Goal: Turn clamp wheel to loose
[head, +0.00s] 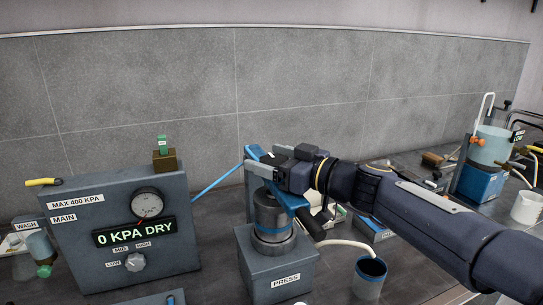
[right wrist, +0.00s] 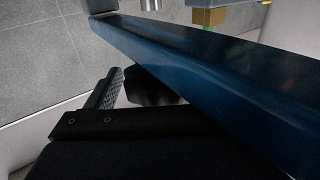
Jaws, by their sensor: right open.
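The press (head: 287,265) is a grey block labelled PRESS, with a grey cylinder (head: 270,215) on it and a blue frame (head: 288,197) over the top. My right gripper (head: 264,161) is open at the top of this frame, its fingers on either side of the blue bar. I cannot make out a clamp wheel clearly; my gripper covers the top of the press. In the right wrist view, the blue bar (right wrist: 200,75) crosses close to one grey ridged finger. A dark rounded part (right wrist: 150,87) shows partly behind that finger. My left gripper is out of view.
A control panel (head: 70,225) reading "0 KPA DRY" stands left of the press, with a gauge and knob. A flotation cell (head: 490,145) and white beaker (head: 526,208) are far right. A tiled wall closes the back.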

